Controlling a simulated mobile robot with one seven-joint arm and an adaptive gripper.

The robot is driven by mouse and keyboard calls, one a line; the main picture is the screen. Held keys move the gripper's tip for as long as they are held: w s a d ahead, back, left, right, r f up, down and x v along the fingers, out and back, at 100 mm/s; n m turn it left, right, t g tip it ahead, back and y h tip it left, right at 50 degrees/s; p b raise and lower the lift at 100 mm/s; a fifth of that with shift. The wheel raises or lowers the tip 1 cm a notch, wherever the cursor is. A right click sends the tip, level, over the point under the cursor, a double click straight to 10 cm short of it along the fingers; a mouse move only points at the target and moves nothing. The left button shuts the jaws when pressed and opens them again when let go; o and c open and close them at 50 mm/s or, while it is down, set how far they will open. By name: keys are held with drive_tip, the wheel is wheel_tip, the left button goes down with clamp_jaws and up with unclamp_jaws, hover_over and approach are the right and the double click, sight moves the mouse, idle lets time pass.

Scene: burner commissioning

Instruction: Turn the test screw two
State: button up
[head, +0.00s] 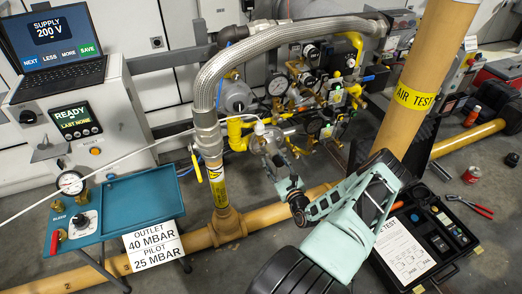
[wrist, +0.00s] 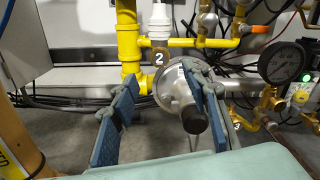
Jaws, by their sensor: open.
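A silver round regulator (wrist: 178,92) with a black cap (wrist: 194,120) also shows between the pads, near the right one. In the head view my gripper (head: 272,160) is at the pipework, partly hidden among it.
A pressure gauge (wrist: 284,62) and brass valves stand at the right in the wrist view. In the head view, a braided hose (head: 235,65) arches over the pipework, a thick tan pipe (head: 425,75) stands right of my arm, and a blue tray (head: 110,210) is at the left.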

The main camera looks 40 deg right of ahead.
sight(264, 143)
drive_tip(key=b+x, duration=0.3)
drive_tip(key=x, duration=0.7)
drive_tip(key=shift+a, duration=0.1)
drive_tip(key=shift+r, duration=0.1)
drive_tip(key=c, duration=1.2)
